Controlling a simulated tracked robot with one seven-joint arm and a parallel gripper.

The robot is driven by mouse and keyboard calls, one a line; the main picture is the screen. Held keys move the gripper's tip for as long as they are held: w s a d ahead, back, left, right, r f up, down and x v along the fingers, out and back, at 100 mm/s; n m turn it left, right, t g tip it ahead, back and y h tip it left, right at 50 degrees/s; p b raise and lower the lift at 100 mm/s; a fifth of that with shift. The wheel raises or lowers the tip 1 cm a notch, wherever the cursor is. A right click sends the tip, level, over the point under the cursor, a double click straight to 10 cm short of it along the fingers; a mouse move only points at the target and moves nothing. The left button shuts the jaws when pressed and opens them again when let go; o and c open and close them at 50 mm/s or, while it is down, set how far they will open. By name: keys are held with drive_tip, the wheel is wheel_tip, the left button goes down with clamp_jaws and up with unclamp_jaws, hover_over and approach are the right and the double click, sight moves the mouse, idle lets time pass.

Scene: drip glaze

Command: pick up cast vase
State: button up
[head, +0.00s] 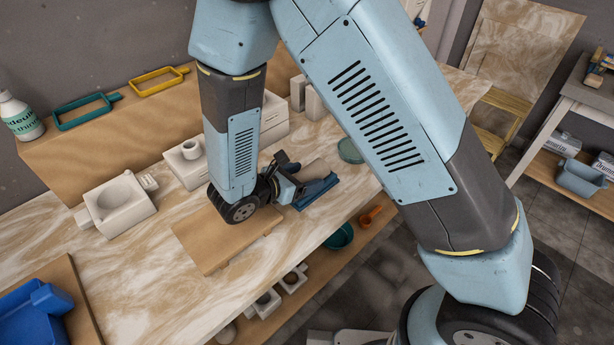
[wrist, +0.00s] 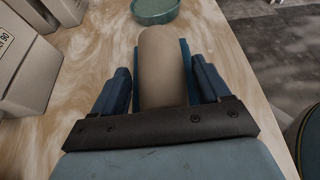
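The cast vase (wrist: 162,65) is a plain tan, rounded cylinder. In the wrist view it points away from me between the two blue fingers of my gripper (wrist: 161,82). In the head view the vase (head: 312,169) lies roughly level, low over the table, partly hidden by my gripper (head: 308,186). Its near end is hidden by the gripper, and I cannot tell whether it touches the tabletop.
A green round dish (wrist: 155,11) lies beyond the vase. White plaster moulds (head: 118,204) stand at the left and along the back. A wooden board (head: 222,240) lies below my wrist. A blue container (head: 35,312) sits at the lower left. The table's front edge is close.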

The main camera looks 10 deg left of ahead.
drive_tip(key=c, duration=1)
drive_tip(key=shift+r, duration=0.1)
